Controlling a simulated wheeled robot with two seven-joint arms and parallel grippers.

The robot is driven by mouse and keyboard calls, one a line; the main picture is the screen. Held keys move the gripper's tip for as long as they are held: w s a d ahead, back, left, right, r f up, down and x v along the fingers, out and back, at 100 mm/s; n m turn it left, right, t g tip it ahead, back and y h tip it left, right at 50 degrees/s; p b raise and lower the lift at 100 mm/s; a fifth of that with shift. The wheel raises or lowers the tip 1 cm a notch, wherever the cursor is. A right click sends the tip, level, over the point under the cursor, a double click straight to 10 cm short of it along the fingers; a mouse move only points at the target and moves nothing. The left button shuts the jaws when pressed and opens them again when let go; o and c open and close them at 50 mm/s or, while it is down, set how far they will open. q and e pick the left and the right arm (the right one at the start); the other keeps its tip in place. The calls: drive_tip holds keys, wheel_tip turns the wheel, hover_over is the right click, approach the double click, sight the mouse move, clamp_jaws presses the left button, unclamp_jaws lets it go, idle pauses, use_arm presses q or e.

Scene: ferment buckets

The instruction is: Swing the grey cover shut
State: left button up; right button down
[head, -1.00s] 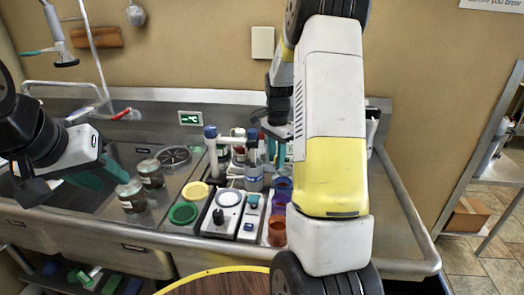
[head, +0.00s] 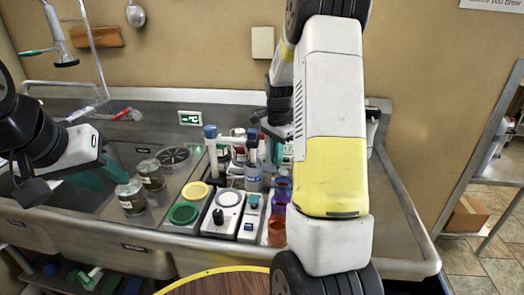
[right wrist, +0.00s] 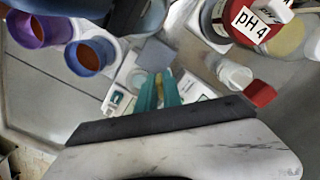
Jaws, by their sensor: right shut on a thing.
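The grey cover (right wrist: 155,53) shows in the right wrist view as a small grey flap just beyond my right fingertips, among white casings. My right gripper (right wrist: 158,88) has its teal fingers close together, shut on a narrow tan piece that appears to belong to the cover; the exact contact is partly hidden. In the head view my right gripper (head: 277,130) is over the bench behind the bottles, and my right arm hides much of that area, including the cover. My left gripper (head: 105,176) hangs at the left over the sink, with its finger gap unclear.
Two jars (head: 131,196) stand by the sink. A green ring (head: 184,213), a white device (head: 222,213) and purple containers (right wrist: 38,27) crowd the bench. A bottle marked pH 4 (right wrist: 247,22) and a red cap (right wrist: 260,93) are near my right gripper.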

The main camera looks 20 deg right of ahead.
idle(0.9)
drive_tip(key=n, duration=0.4)
drive_tip(key=shift+d, duration=0.1)
drive_tip(key=n, duration=0.5)
drive_tip(key=shift+s+d, duration=0.1)
drive_tip(key=shift+s, duration=0.05)
drive_tip(key=n, duration=0.4)
drive_tip(key=shift+d+n, duration=0.15)
drive_tip(key=shift+n, duration=0.15)
drive_tip(key=shift+d+n, duration=0.1)
drive_tip(key=shift+n, duration=2)
drive_tip(key=c, duration=1.5)
unclamp_jaws()
